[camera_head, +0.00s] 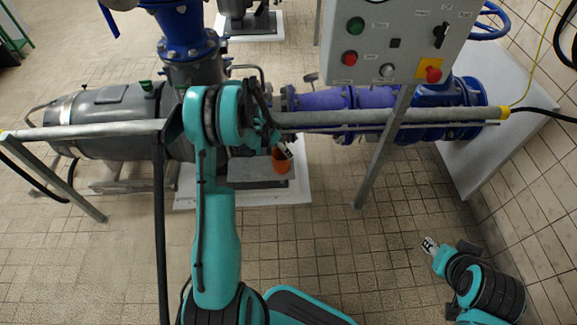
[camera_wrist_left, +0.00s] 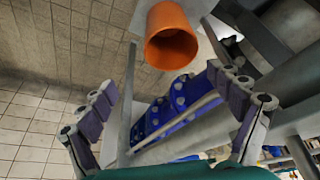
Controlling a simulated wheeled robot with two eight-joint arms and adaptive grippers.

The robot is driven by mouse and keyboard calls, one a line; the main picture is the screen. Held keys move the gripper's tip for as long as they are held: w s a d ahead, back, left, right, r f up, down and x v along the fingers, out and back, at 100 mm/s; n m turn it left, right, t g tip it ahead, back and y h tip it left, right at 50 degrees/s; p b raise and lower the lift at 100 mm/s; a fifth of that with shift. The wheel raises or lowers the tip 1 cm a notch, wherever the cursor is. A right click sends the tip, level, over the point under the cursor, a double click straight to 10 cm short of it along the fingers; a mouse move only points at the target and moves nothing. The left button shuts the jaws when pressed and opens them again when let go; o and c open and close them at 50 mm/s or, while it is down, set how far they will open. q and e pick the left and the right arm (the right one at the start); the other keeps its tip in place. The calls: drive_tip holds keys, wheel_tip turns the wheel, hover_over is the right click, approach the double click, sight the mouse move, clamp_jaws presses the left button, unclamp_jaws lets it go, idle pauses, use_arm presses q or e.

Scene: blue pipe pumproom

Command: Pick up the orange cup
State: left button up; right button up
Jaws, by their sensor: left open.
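The orange cup (camera_head: 281,163) shows in the head view at the right end of a low grey block under the pipework. In the left wrist view the cup (camera_wrist_left: 171,40) is at the top centre, with its open mouth facing the camera. My left gripper (camera_head: 284,149) is just above the cup in the head view and partly covers it. In the left wrist view its two fingers (camera_wrist_left: 163,88) are spread wide with nothing between them, and the cup lies beyond the fingertips. My right gripper (camera_head: 430,246) hangs over the floor at lower right, far from the cup; its opening is too small to judge.
A grey rail (camera_head: 350,117) crosses close to my left gripper. A control box (camera_head: 395,40) with buttons stands on a post (camera_head: 383,150) to the right. The grey pump (camera_head: 110,120) is at left and blue pipe (camera_head: 320,99) behind. Tiled floor (camera_head: 330,235) in front is clear.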

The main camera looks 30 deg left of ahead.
sight(282, 162)
use_arm(q)
drive_tip(key=shift+m+h, duration=0.3)
drive_tip(key=a+f, duration=0.1)
drive_tip(key=f, duration=0.3)
drive_tip(key=a+f, duration=0.1)
drive_tip(key=f, duration=0.1)
drive_tip(key=shift+s+a+f, duration=0.1)
drive_tip(key=shift+a+f, duration=0.2)
drive_tip(key=shift+f, duration=0.1)
drive_tip(key=b+x, duration=0.1)
drive_tip(key=x, duration=0.1)
drive_tip(key=shift+f, duration=0.4)
drive_tip(key=b+x, duration=0.1)
drive_tip(key=x, duration=0.2)
drive_tip(key=b+x, duration=0.1)
drive_tip(key=x, duration=0.1)
drive_tip(key=shift+w+d+r+b, duration=0.1)
drive_tip(key=shift+w+d+b, duration=0.15)
drive_tip(key=shift+w+b, duration=0.1)
drive_tip(key=shift+r, duration=0.1)
drive_tip(key=shift+c, duration=1)
drive_tip(key=c, duration=1.1)
